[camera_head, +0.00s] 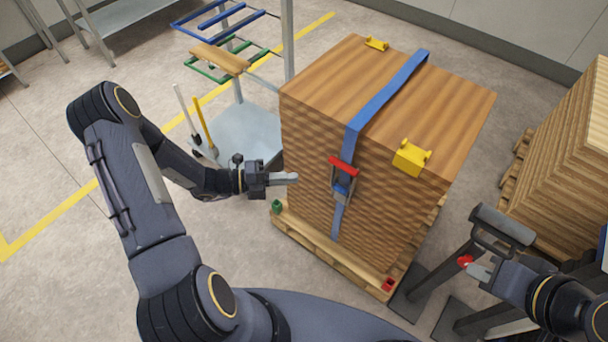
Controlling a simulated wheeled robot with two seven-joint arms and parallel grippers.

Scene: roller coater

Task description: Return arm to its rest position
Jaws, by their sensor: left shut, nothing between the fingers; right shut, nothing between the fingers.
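My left arm comes in from the left and bends toward the middle. My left gripper (285,178) is shut and empty, beside the left face of a strapped stack of wooden boards (400,85). It points at the stack, to the left of the red-handled ratchet buckle (342,176) on the blue strap (385,95). My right gripper (480,270) is at the lower right, shut and empty, close to a red knob (465,262) and a grey handle bar (505,225). I cannot tell whether it touches them.
The stack stands on a wooden pallet (335,255), with yellow corner pieces (411,157) on top. A second board stack (570,150) is at the right. A cart (245,130) with tools and coloured frames stands behind my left gripper. Open floor (45,140) lies left.

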